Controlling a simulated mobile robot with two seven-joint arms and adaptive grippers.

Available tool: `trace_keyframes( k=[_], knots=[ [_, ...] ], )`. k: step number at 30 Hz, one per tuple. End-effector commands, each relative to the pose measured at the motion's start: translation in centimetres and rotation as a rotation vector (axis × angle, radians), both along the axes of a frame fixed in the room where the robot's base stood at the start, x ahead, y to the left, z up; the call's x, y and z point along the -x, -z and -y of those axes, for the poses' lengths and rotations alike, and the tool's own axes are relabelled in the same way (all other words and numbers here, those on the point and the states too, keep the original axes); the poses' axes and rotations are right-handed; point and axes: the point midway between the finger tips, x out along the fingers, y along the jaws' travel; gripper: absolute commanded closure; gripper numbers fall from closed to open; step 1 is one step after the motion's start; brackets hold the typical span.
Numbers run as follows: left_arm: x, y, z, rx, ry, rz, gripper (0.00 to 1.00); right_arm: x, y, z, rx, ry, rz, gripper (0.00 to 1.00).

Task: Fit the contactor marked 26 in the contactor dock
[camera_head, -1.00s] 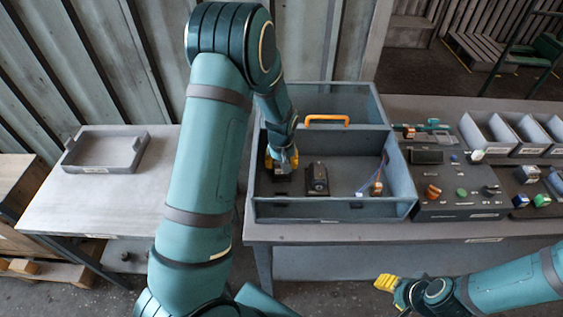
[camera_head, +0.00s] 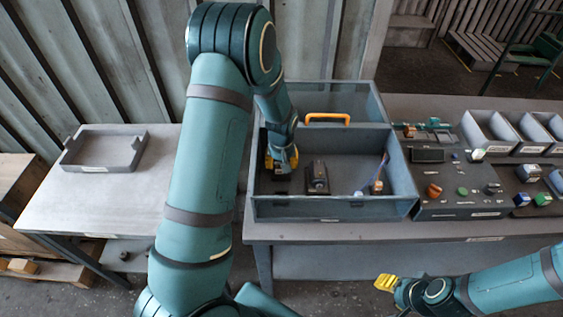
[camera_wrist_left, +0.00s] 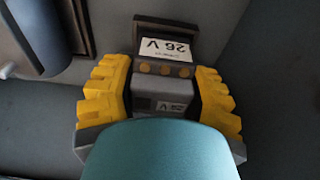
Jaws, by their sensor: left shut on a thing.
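The contactor (camera_wrist_left: 165,85) is a grey block with three orange terminals and a white label, between the yellow fingers of my left gripper (camera_wrist_left: 160,100) in the left wrist view. My left gripper is shut on it. The dock beneath is hidden. My right gripper (camera_head: 386,283) is empty, in front of the bench.
The grey housing (camera_head: 290,209) has raised walls around the gripper. A black module (camera_head: 317,178) stands just right of it, and a small connector with wires (camera_head: 376,187) further right. An orange handle (camera_head: 327,117) is behind. An empty grey tray (camera_head: 104,168) lies on the left table.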

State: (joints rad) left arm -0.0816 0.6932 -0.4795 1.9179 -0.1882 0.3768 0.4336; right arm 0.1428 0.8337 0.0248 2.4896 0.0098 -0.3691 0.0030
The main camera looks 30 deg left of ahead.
Motion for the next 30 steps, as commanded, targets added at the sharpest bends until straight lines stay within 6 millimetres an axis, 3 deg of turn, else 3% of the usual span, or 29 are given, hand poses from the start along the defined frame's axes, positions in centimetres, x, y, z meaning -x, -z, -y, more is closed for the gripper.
trace_keyframes(
  k=[23, 24, 26, 30],
  knots=[
    [0.0, 1.5, 0.0, -0.001, 0.0, 0.001, 0.82, 0.0, 1.2, 0.0, 0.0, 0.0, 0.0, 0.53],
    [0.0, 1.4, 0.0, -0.001, 0.0, 0.001, 0.39, 0.0, 1.1, 0.0, 0.0, 0.0, 0.0, 0.53],
    [0.0, 1.4, 0.0, -0.001, 0.0, 0.001, 0.17, 0.0, 1.1, 0.0, 0.0, 0.0, 0.0, 0.53],
    [0.0, 1.4, 0.0, 0.0, 0.0, 0.0, 0.16, 0.0, 1.1, 0.0, 0.0, 0.0, 0.0, 0.53]
  ],
)
